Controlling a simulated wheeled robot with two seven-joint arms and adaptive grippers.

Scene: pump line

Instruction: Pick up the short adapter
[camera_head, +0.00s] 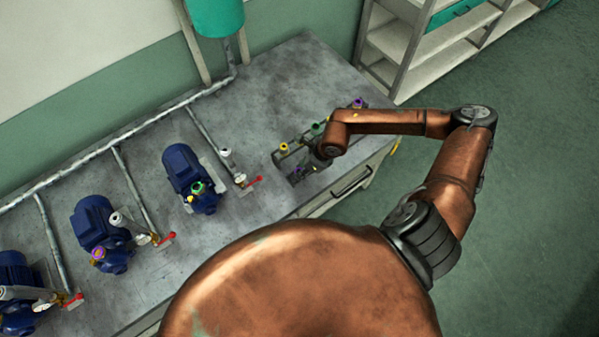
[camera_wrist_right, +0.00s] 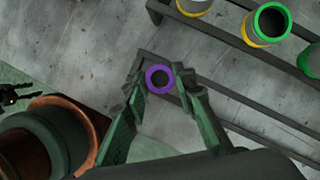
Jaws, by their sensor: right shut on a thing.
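My right gripper (camera_wrist_right: 162,88) is shut on a short adapter with a purple rim (camera_wrist_right: 159,78), seen from above in the right wrist view. One finger lies on each side of it. In the head view the purple adapter (camera_head: 299,171) shows small at the near side of the dark rack (camera_head: 278,158), and my wrist covers most of the gripper. Whether the adapter is clear of the rack I cannot tell. My left gripper does not show.
The rack also holds a yellow-ringed piece (camera_head: 284,147), a green-ringed piece (camera_head: 317,128) and a purple-ringed piece (camera_head: 358,103). Blue pumps (camera_head: 188,177) with pipes and red-handled valves (camera_head: 252,182) stand to the left on the grey bench (camera_head: 285,75). Shelves (camera_head: 400,45) stand behind.

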